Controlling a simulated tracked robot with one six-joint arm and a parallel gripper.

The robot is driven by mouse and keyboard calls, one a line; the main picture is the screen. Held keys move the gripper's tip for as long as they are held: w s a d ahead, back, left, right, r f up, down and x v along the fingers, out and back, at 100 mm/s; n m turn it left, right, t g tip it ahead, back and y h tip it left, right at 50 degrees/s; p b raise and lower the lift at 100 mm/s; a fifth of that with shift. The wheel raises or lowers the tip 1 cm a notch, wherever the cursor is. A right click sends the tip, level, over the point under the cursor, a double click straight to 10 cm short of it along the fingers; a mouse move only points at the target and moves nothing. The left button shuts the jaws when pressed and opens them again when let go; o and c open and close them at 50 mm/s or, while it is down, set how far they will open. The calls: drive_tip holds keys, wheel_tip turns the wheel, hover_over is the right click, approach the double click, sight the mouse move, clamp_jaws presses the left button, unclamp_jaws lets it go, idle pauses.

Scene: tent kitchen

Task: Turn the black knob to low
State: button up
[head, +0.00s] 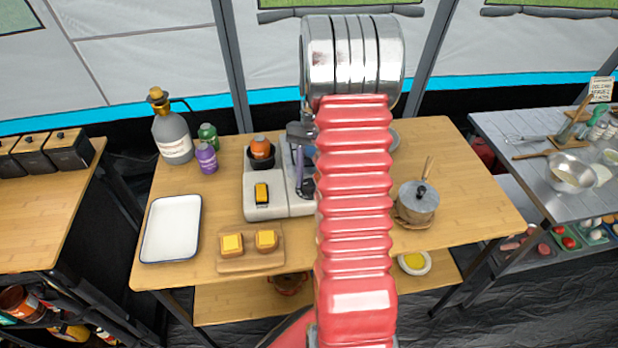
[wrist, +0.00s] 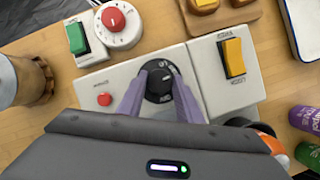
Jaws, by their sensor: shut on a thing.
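The black knob (wrist: 158,88) sits on a pale control panel (wrist: 120,77) in the wrist view. My gripper (wrist: 159,74) has its two purple fingers on either side of the knob and is shut on it. Small markings lie around the knob, too small to read, so I cannot tell which setting it points to. In the head view my gripper (head: 297,158) reaches down over the pale appliance (head: 264,210) on the table, and my red arm hides much of that area.
In the wrist view a yellow switch (wrist: 234,57) is right of the knob, a red button (wrist: 104,99) left, and a red dial (wrist: 114,19) and green switch (wrist: 76,37) beyond. In the head view a pot (head: 417,202) and a bread board (head: 250,262) stand nearby.

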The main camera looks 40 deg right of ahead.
drive_tip(key=n, duration=0.1)
drive_tip(key=n+h, duration=0.1)
drive_tip(key=n, duration=0.1)
drive_tip(key=n+g, duration=0.1)
drive_tip(key=shift+w+a+r+n, duration=0.1)
drive_tip(key=shift+w+n, duration=0.25)
drive_tip(key=shift+n, duration=0.05)
drive_tip(key=n+h, duration=0.1)
drive_tip(key=n, duration=0.1)
drive_tip(key=n+h, duration=0.1)
drive_tip(key=n, duration=0.2)
drive_tip(key=shift+a+n+g+h, duration=0.2)
drive_tip(key=shift+n+g+h, duration=0.1)
drive_tip(key=o, duration=1)
drive_tip(key=shift+s, duration=0.1)
drive_tip(key=v, duration=1.3)
drive_tip(key=shift+w+r, duration=0.2)
